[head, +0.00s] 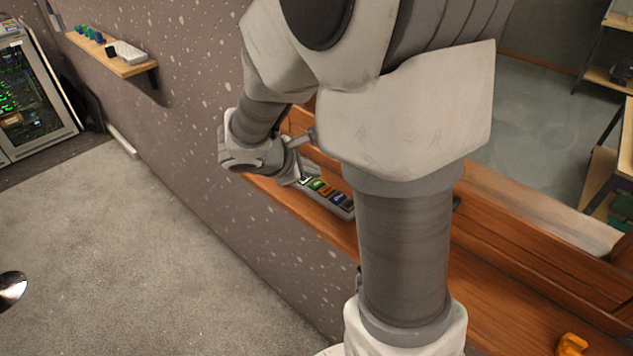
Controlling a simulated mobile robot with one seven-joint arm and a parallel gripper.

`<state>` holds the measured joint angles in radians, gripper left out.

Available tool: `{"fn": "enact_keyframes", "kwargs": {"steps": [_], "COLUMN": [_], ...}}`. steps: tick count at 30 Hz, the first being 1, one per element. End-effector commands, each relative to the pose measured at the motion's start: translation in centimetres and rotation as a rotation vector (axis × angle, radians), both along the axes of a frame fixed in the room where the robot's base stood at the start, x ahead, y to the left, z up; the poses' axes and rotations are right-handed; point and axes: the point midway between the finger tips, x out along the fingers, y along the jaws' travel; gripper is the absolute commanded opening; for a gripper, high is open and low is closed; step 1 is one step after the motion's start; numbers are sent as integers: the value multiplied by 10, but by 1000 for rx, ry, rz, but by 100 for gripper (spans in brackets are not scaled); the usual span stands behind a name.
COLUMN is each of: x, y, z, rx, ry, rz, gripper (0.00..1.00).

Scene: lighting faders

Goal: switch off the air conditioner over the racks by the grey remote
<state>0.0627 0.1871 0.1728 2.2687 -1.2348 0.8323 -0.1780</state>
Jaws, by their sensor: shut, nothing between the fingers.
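A grey handset-like box (341,208) with a row of coloured keys, green, orange and blue among them, lies on the wooden ledge in the head view. It may be the grey remote; I cannot tell for sure. My gripper (301,180) is shut and empty, with its fingertips at the left end of this box, by a pale key. I cannot tell whether they touch it. My arm hides the surface to the right of the box. A rack (30,100) with green lights stands at the far left. The air conditioner is not in view.
A small wall shelf (135,68) at upper left holds a pale flat object (126,52) and several small coloured items. The wooden ledge (490,290) runs to the lower right, with an orange object (572,345) there. Open grey carpet (130,250) lies left.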

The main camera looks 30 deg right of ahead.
Motion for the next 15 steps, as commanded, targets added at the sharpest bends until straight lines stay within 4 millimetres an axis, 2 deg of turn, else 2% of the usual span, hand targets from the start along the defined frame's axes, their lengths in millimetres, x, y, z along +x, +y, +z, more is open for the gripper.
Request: {"fn": "enact_keyframes", "kwargs": {"steps": [15], "x": [0], "y": [0], "z": [-9], "rx": [0], "ry": [-1], "rz": [1], "gripper": [0]}}
